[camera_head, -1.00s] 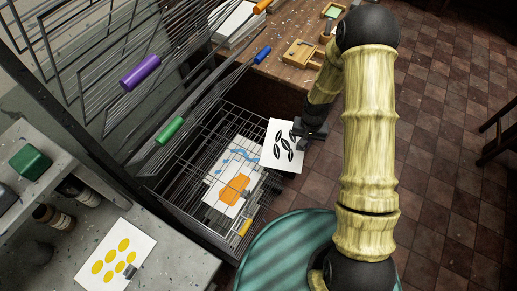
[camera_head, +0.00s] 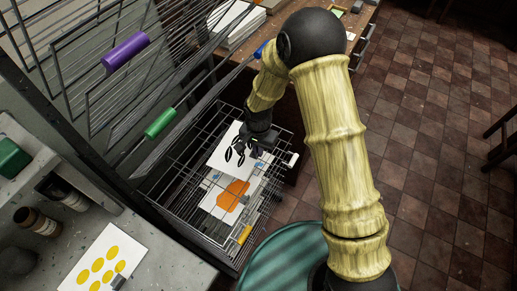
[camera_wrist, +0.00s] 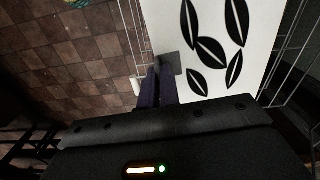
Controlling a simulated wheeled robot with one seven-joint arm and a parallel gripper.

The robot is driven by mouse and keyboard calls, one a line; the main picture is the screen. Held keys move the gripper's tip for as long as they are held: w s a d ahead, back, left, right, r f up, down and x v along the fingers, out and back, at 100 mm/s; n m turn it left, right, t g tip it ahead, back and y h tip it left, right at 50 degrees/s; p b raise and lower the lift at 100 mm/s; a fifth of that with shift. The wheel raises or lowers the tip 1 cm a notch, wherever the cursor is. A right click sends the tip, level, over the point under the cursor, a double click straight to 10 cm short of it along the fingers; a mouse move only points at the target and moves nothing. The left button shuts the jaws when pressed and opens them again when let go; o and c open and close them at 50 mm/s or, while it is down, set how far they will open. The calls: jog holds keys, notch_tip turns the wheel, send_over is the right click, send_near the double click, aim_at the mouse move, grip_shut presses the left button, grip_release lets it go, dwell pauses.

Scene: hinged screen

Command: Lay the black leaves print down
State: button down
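The black leaves print (camera_head: 228,158) is a white sheet with several black leaf shapes; it fills the upper right of the wrist view (camera_wrist: 215,75). My gripper (camera_head: 256,146) is shut on a grey tab at the sheet's edge; its dark fingers show close together in the wrist view (camera_wrist: 162,80). The sheet is over the lowered wire shelf (camera_head: 193,228) of the hinged rack, overlapping the print with the orange shape (camera_head: 231,196) and blue marks. I cannot tell whether the sheet touches the shelf wires.
Raised wire shelves with purple (camera_head: 125,48), green (camera_head: 160,121) and blue handles lean at the upper left. A yellow handle (camera_head: 244,234) and a white one (camera_head: 293,160) are on lowered shelves. A yellow-dots print (camera_head: 101,262) lies on the grey counter (camera_head: 160,245); a striped teal round surface is below.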

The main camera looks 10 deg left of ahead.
jog(key=shift+f+b, duration=1.75)
jog(key=shift+f, duration=0.75)
jog(key=shift+f, duration=0.45)
jog(key=c, duration=1.6)
grip_release()
jog(key=shift+r+p, duration=2.35)
jog(key=shift+r, duration=1.25)
